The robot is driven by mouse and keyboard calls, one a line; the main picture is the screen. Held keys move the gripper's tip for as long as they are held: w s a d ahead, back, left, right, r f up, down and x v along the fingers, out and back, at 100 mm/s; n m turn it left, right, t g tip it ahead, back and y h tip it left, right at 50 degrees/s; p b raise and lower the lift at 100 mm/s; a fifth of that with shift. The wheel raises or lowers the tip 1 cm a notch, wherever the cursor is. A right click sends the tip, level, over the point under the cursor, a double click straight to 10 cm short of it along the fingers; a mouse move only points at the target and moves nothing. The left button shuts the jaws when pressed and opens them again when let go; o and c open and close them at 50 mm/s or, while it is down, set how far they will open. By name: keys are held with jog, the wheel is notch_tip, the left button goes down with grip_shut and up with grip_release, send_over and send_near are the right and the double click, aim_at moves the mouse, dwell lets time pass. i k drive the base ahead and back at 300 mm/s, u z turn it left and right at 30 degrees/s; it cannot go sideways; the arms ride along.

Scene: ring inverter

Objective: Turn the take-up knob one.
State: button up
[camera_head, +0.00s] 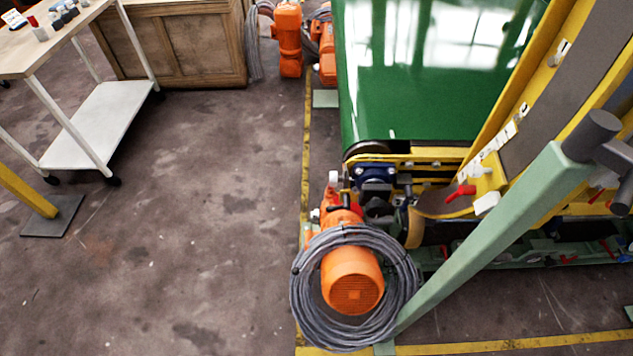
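My gripper is not in view. I cannot tell for sure which part is take-up knob one. A red lever-like handle (460,192) sits on the yellow frame at the right of the green conveyor belt (430,110). A small white round part (334,178) stands above the orange motor (352,280) at the belt's near end. A blue bearing block (377,174) sits under the belt's near left corner.
A coil of grey cable (305,300) hangs around the motor. A slanted green post (480,245) crosses the lower right, with a dark cylinder (590,136) at its top. A white trolley (100,115) and wooden cabinet (185,45) stand at left. The floor between is clear.

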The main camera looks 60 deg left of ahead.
aim_at(334, 178)
jog(key=k, duration=0.75)
jog(key=u, duration=2.05)
jog(key=i, duration=0.5)
